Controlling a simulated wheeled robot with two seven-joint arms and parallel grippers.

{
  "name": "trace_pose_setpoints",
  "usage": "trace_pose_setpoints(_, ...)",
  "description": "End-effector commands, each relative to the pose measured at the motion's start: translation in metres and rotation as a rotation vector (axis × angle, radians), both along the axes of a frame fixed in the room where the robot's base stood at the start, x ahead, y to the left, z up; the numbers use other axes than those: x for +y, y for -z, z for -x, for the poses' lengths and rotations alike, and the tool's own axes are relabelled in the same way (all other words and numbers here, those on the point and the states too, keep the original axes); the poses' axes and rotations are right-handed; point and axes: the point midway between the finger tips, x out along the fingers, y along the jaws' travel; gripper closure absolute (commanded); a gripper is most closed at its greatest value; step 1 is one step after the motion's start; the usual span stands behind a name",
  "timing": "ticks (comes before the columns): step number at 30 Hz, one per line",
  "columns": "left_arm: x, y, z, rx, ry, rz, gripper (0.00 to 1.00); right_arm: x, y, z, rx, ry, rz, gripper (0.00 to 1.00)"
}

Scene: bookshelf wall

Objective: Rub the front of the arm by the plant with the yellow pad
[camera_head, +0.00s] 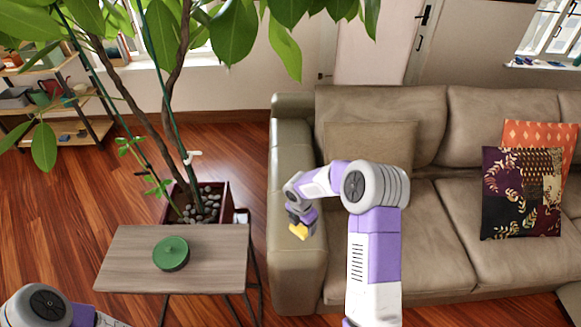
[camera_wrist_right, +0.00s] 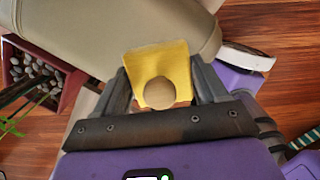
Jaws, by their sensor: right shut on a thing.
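The sofa's arm by the plant (camera_head: 294,268) is olive-tan and stands at the sofa's left end in the head view. It also fills the top of the right wrist view (camera_wrist_right: 150,25). My right gripper (camera_head: 301,226) is at the upper front part of this arm. It is shut on the yellow pad (camera_wrist_right: 162,68), which has a round tan knob. The pad (camera_head: 300,231) appears against or very close to the sofa arm; I cannot tell if it touches. My left arm shows only at the bottom left, with its gripper out of view.
A potted plant (camera_head: 205,203) with stones stands left of the sofa arm. A side table (camera_head: 125,255) with a green lidded dish (camera_head: 171,254) stands before it. The sofa seat (camera_head: 440,215) holds patterned cushions (camera_head: 522,195). Bare wooden floor lies at left.

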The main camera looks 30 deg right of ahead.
Motion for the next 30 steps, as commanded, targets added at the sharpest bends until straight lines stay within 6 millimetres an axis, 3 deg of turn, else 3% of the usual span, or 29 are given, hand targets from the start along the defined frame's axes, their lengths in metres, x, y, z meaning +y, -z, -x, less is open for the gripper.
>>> trace_pose_setpoints(3,0.000,-0.012,0.000,0.000,0.000,0.000,0.57,0.000,-0.014,-0.001,-0.001,-0.001,0.000,0.52)
trace_pose_setpoints(9,0.000,-0.019,0.000,0.000,0.000,0.000,0.57,0.001,-0.023,-0.001,-0.002,-0.001,-0.001,0.52)
trace_pose_setpoints(30,0.000,-0.019,0.000,0.000,0.000,0.000,0.57,0.003,-0.024,0.000,-0.002,0.024,-0.001,0.52)
